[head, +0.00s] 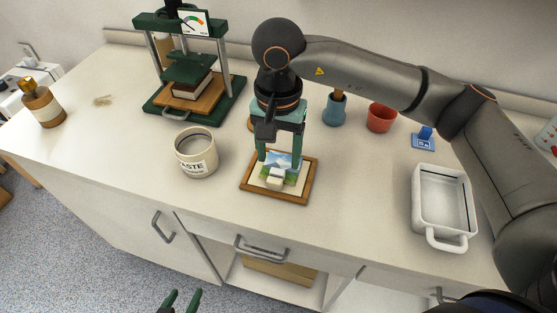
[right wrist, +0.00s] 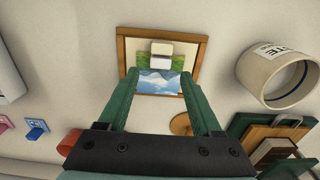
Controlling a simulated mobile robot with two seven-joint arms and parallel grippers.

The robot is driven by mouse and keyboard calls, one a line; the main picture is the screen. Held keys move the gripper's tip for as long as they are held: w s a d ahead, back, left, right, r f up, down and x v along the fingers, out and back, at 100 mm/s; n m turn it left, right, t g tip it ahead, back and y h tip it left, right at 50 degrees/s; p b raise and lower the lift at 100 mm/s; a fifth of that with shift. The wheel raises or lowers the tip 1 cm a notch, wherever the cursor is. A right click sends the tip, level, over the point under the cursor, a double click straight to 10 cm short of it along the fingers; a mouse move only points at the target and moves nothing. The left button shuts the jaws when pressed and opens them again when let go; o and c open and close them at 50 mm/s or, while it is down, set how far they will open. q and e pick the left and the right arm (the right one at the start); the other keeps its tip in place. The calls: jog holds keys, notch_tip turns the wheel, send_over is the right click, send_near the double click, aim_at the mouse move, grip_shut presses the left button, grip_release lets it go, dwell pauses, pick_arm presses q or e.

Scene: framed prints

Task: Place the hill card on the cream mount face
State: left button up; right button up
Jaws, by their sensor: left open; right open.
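The hill card (head: 279,163), with blue sky, pale hills and green below, lies within the brown wooden frame (head: 244,186) on the counter. The frame's cream mount face (head: 258,184) shows around the card. A white block (head: 275,179) sits over the card's green part; I cannot tell if it is fixed to it. My right gripper (head: 280,158) is open above the card. In the right wrist view, its fingers (right wrist: 163,80) point at the card (right wrist: 160,81) with nothing gripped between them. My left gripper (head: 181,298) is open and empty at the bottom edge, off the counter.
A paste pot (head: 196,160) stands left of the frame. A green press (head: 240,82) holding a book (head: 193,88) is behind it. A blue cup (head: 335,110), red pot (head: 381,118), blue tag stand (head: 424,140) and white tray (head: 418,205) stand to the right.

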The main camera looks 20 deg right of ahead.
aim_at(278, 169)
notch_tip(278, 169, up, 9)
